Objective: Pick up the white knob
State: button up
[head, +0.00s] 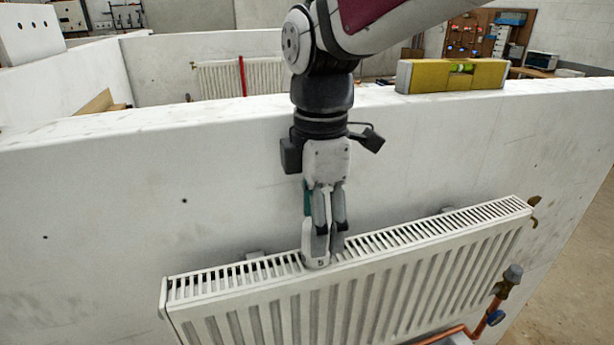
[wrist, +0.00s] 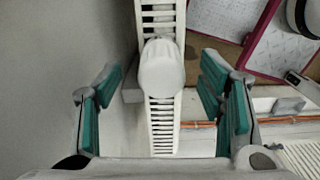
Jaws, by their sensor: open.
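The white knob (wrist: 162,68) stands on the slatted top of the white radiator (wrist: 162,125) in the wrist view. In the head view the knob (head: 315,256) shows a small dark mark near its base, and the fingers partly overlap it. My gripper (head: 328,232) points down at the radiator top, right at the knob. In the wrist view my gripper (wrist: 161,70) is open, with a green-padded finger on each side of the knob and a gap on both sides. Nothing is held.
The radiator hangs along a white wall panel (head: 100,200) just behind it.

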notch_tip(320, 180, down, 4)
jog(key=shift+s+a+f, duration=0.1)
jog(key=shift+f, duration=0.1)
jog(key=c, duration=1.3)
jog(key=shift+r, duration=0.1)
